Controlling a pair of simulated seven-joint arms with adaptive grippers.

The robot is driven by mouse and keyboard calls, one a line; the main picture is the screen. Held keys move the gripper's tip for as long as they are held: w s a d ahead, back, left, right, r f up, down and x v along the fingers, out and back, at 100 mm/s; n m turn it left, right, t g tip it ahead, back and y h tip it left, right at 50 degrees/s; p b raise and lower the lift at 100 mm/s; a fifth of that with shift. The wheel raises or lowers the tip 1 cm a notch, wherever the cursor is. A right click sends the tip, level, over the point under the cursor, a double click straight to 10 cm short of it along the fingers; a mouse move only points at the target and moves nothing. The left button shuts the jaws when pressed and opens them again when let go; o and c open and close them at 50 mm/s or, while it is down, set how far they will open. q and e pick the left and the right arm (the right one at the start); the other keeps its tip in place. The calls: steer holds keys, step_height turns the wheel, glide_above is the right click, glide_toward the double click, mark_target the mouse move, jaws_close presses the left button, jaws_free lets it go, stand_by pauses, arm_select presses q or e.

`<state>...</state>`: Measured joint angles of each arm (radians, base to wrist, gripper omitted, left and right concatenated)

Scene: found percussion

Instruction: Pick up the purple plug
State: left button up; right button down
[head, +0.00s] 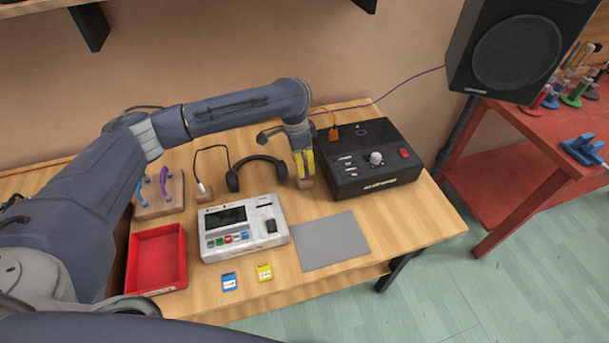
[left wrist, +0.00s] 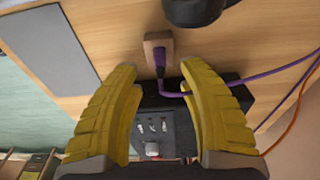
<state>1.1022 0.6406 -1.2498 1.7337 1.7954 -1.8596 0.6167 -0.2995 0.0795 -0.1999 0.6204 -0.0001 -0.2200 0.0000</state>
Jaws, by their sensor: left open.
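The purple plug (left wrist: 160,62) stands in a small wooden block (left wrist: 155,42) on the table, with its purple cable (left wrist: 262,74) running off to the right in the left wrist view. In the head view the wooden block (head: 305,184) shows below my gripper, and the plug is hidden by the fingers. My left gripper (head: 303,165) points down over the block with yellow fingers. In the left wrist view my left gripper (left wrist: 158,70) is open, with the plug in the gap near its fingertips. I cannot tell whether a finger touches it. My right gripper is not in view.
A black box (head: 365,160) with an orange plug (head: 333,134) stands right of the gripper. Black headphones (head: 256,165) lie to the left. A white device (head: 243,228), grey mat (head: 332,241) and red tray (head: 157,257) lie nearer. The purple cable rises toward a speaker (head: 515,50).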

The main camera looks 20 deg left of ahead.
mark_target(304, 178)
arm_select(q)
steer(key=shift+w+d+f, duration=0.1)
steer(key=shift+d+f, duration=0.05)
steer(key=shift+f, duration=1.3)
steer(key=shift+w+d+f, duration=0.1)
steer(key=shift+f, duration=1.3)
jaws_close()
